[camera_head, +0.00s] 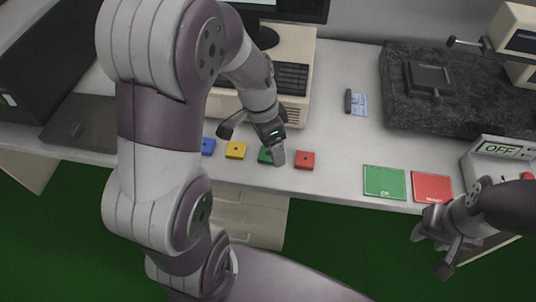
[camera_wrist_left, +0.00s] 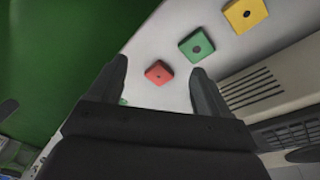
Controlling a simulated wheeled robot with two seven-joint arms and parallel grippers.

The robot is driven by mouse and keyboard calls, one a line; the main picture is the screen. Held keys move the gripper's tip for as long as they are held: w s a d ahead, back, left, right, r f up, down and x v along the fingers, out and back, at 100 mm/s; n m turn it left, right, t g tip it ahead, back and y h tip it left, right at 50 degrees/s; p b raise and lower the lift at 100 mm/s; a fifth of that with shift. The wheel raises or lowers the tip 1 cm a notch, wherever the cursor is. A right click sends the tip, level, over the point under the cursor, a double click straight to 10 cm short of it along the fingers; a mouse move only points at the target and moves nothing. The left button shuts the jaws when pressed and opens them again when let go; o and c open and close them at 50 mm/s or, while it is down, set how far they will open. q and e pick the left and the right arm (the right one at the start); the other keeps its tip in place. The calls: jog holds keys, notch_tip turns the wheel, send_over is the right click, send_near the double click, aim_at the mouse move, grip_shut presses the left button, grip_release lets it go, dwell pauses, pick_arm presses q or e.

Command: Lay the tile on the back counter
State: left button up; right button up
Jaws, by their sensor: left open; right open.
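Several small square pieces, each with a dark dot, lie in a row along the counter's front: blue (camera_head: 208,146), yellow (camera_head: 236,150), green (camera_head: 264,155) and red (camera_head: 304,160). I cannot tell which thing is the tile. My left gripper (camera_head: 253,141) is open and empty above the row, its finger partly covering the green piece. In the left wrist view the red piece (camera_wrist_left: 158,72) appears between the open fingertips, apart from them. The green (camera_wrist_left: 196,45) and yellow (camera_wrist_left: 245,14) pieces lie beyond. My right gripper (camera_head: 432,250) is open and empty, off the counter's front edge.
Flat green (camera_head: 384,182) and red (camera_head: 431,188) plates lie on the counter (camera_head: 335,140) at right. A box reading OFF (camera_head: 500,150) stands beside them. A dark stone slab (camera_head: 400,110) carries a device. A computer with keyboard (camera_head: 290,78) stands behind the row. Drawers (camera_head: 250,215) are below.

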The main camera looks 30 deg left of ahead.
pick_arm(q)
jog(key=s+d+n+t+y, duration=0.1)
jog(key=s+n, duration=0.5)
jog(key=n, duration=0.1)
jog(key=shift+s+f+n+y, duration=0.15)
jog(key=shift+s+n+y, duration=0.1)
jog(key=shift+n+y, duration=0.15)
jog(key=shift+d, duration=0.1)
